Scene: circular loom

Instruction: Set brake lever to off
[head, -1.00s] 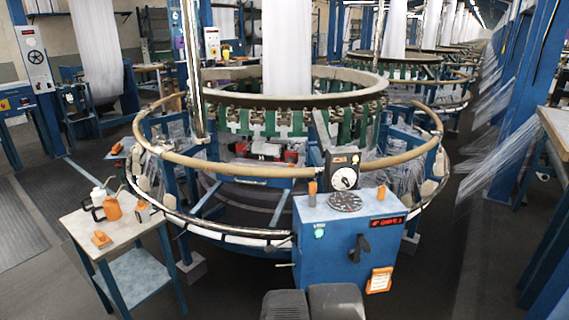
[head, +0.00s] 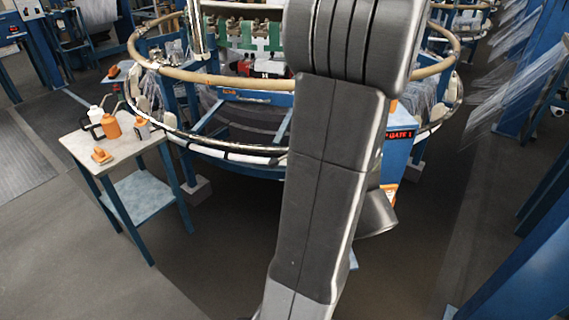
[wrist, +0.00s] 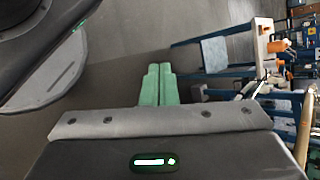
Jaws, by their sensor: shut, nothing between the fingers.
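The blue control box (head: 397,163) of the loom is mostly hidden behind my arm in the head view. Only its right edge shows, with the red display. The brake lever is hidden there, so its setting cannot be seen now. My gripper (wrist: 158,68) shows in the wrist view as two green fingers side by side, shut and empty, above bare grey floor. In the head view my gripper is not discernible behind my arm. The lever is not recognisable in the wrist view either.
A small side table (head: 88,147) with an orange bottle (head: 111,127) and other bottles stands left of the loom. The loom's tan ring rail (head: 222,80) curves behind my arm. Blue posts stand at the right. The floor in front is clear.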

